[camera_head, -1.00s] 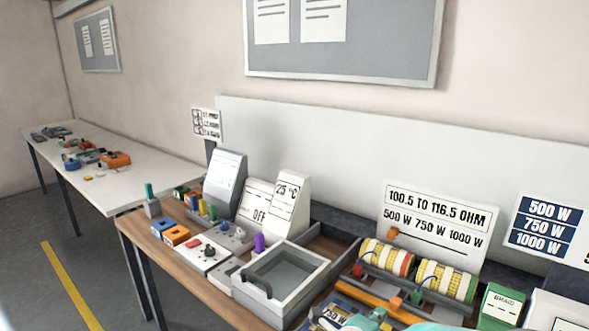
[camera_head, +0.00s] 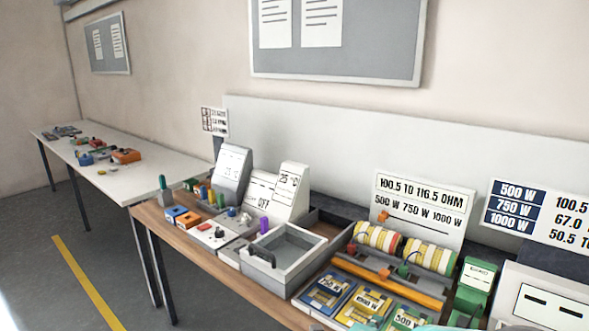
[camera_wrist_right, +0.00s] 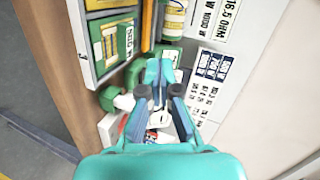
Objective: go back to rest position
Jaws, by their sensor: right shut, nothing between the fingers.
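My right gripper (camera_wrist_right: 160,76) shows in the right wrist view, shut and empty, above the right end of the bench. Green and white objects are around it in that view, and nothing is held. In the head view only a teal piece of my right arm or gripper shows at the bottom edge, in front of the resistance cards. My left gripper is not in view.
The wooden bench (camera_head: 200,262) holds a grey tray (camera_head: 285,252), striped coils (camera_head: 430,256), blue, yellow and green cards (camera_head: 365,304), a green BRAID box (camera_head: 478,276) and signs. A white side table (camera_head: 150,170) stands left. Open floor lies left of the bench.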

